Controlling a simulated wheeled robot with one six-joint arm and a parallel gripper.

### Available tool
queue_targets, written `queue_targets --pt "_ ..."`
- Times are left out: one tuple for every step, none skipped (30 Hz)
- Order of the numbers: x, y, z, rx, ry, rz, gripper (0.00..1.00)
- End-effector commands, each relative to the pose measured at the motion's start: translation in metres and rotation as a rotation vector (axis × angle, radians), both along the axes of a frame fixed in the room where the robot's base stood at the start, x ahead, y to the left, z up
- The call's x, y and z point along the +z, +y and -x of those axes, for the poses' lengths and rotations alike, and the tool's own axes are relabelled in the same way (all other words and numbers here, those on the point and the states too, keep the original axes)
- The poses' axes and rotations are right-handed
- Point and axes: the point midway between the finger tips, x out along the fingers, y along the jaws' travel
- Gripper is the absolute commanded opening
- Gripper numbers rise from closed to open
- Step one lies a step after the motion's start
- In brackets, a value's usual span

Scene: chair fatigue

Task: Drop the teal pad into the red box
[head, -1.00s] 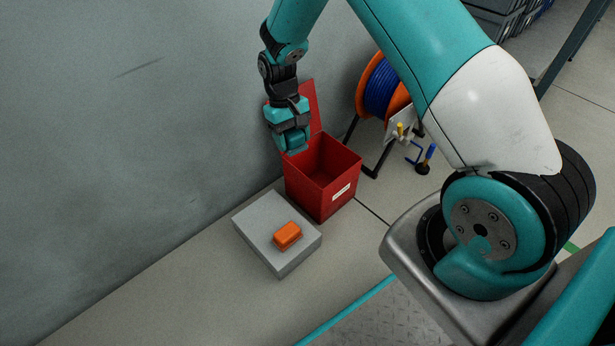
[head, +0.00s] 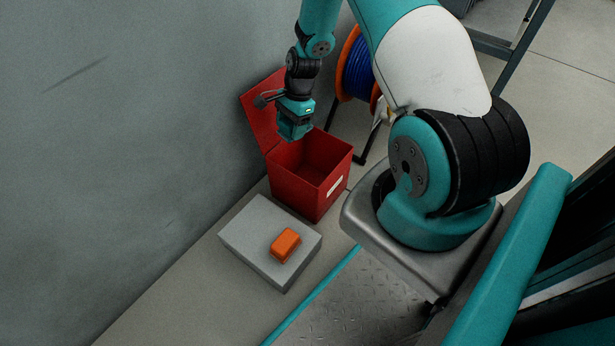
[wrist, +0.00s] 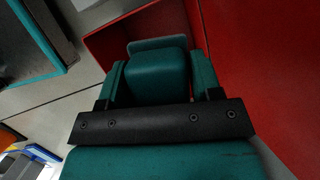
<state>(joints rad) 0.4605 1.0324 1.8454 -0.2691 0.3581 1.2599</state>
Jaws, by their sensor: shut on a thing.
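The red box (head: 298,196) stands on the floor by the wall, open at the top, with its lid (head: 260,112) tipped back. My gripper (head: 295,134) hangs over the box's opening, toward its back edge. In the wrist view, my gripper (wrist: 158,85) is shut on the teal pad (wrist: 157,72), a block held between its two teal fingers. Part of the red box (wrist: 112,40) shows beyond the pad, and a large red panel fills the right. In the head view, the pad is hard to tell from the teal gripper.
A grey slab (head: 245,236) lies in front of the box with an orange block (head: 285,245) on it. A blue and orange reel (head: 356,70) stands behind the box at the right. The grey wall (head: 120,150) is close on the left.

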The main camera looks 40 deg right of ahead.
Motion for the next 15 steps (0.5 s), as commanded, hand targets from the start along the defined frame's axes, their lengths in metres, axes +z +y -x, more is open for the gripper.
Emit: queue_targets --pt "-0.016 -0.013 0.008 -0.176 0.003 -0.002 0.35" --pt "-0.021 -0.019 0.011 -0.277 0.003 -0.003 0.35" --pt "-0.027 -0.027 0.015 -0.4 0.004 -0.002 0.35" --pt "-0.03 -0.031 0.017 -0.482 0.004 -0.002 0.35" --pt "-0.033 -0.036 0.019 -0.556 0.003 -0.001 0.35" --pt "-0.037 -0.041 0.022 -0.643 0.002 -0.001 0.35" --pt "-0.039 -0.044 0.024 -0.697 0.003 0.0 0.35" --pt "-0.04 -0.047 0.025 -0.745 0.001 0.0 0.35" --pt "-0.042 -0.05 0.027 -0.796 0.002 0.0 0.35" --pt "-0.043 -0.051 0.027 -0.826 0.002 0.0 0.35" --pt "-0.044 -0.052 0.028 -0.85 0.002 0.0 0.35" --pt "-0.045 -0.053 0.029 -0.872 0.001 0.0 0.35" --pt "-0.046 -0.054 0.029 -0.883 0.001 0.0 0.35" --pt "-0.047 -0.054 0.029 -0.89 0.001 0.0 0.35" --pt "-0.049 -0.054 0.029 -0.894 0.001 0.0 0.35"
